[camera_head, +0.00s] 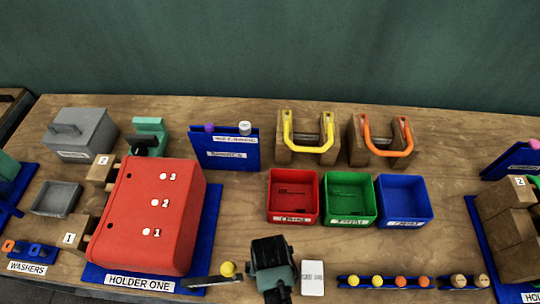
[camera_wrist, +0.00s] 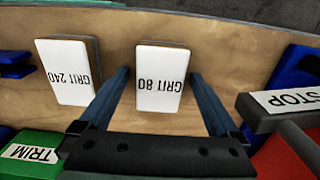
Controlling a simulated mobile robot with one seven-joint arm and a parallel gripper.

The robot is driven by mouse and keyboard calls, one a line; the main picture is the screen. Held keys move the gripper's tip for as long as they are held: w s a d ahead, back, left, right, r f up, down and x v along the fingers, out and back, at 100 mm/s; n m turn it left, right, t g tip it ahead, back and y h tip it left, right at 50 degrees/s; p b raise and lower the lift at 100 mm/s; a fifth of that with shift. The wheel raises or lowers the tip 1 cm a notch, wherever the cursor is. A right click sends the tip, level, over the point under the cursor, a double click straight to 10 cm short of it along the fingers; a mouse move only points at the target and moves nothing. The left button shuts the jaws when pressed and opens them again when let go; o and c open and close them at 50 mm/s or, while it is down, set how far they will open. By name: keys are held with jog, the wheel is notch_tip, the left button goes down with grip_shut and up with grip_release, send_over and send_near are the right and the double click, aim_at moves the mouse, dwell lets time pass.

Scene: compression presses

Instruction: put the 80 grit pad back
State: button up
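The 80 grit pad (camera_wrist: 163,78) is a white-topped block with a grey edge, labelled GRIT 80, sitting on the wooden table. My gripper (camera_wrist: 160,74) is open in the wrist view, with one dark finger on each side of this pad. A narrow strip of wood shows between each fingertip and the pad, so it does not look gripped. In the head view my dark gripper (camera_head: 272,258) is at the front middle of the table and hides what is under it. A similar pad labelled GRIT 240 (camera_wrist: 69,72) lies beside it; a white pad (camera_head: 312,278) shows right of my gripper.
Red (camera_head: 293,219), green (camera_head: 349,222) and blue (camera_head: 404,223) bins stand just behind my gripper. A bar labelled STOP (camera_wrist: 285,99) is close to the right finger in the wrist view. The red holder one (camera_head: 160,215) stands at left. A rack of balls (camera_head: 384,283) lies at right.

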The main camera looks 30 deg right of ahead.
notch_tip(320, 180, up, 12)
jog(key=shift+r, duration=0.2)
dwell(0.4)
jog(key=w+d+r+n+t+h, duration=0.1)
jog(key=w+r+n+t+h, duration=0.1)
jog(key=w+r+t, duration=1)
jog(key=w+a+r+n+t, duration=0.1)
jog(key=w+r, duration=0.4)
jog(key=r, duration=0.5)
jog(key=w+a+r+n+t, duration=0.1)
jog(key=w+r, duration=0.5)
jog(key=r, duration=0.3)
jog(key=s+a+r+n+t, duration=0.1)
jog(key=a+r+t, duration=0.15)
jog(key=r, duration=0.55)
jog(key=a+r+t, duration=0.2)
jog(key=r+t, duration=0.2)
jog(key=r, duration=0.5)
jog(key=s+a+r+n+t+y, duration=0.1)
jog(key=s+a+r+t, duration=0.1)
jog(key=s+r, duration=0.3)
jog(key=s+a+r+t+y, duration=0.1)
jog(key=s+r+t, duration=0.4)
jog(key=r, duration=0.7)
jog(key=shift+s+a+r+n, duration=0.25)
jog(key=shift+s+a+n, duration=0.15)
jog(key=shift+s, duration=0.1)
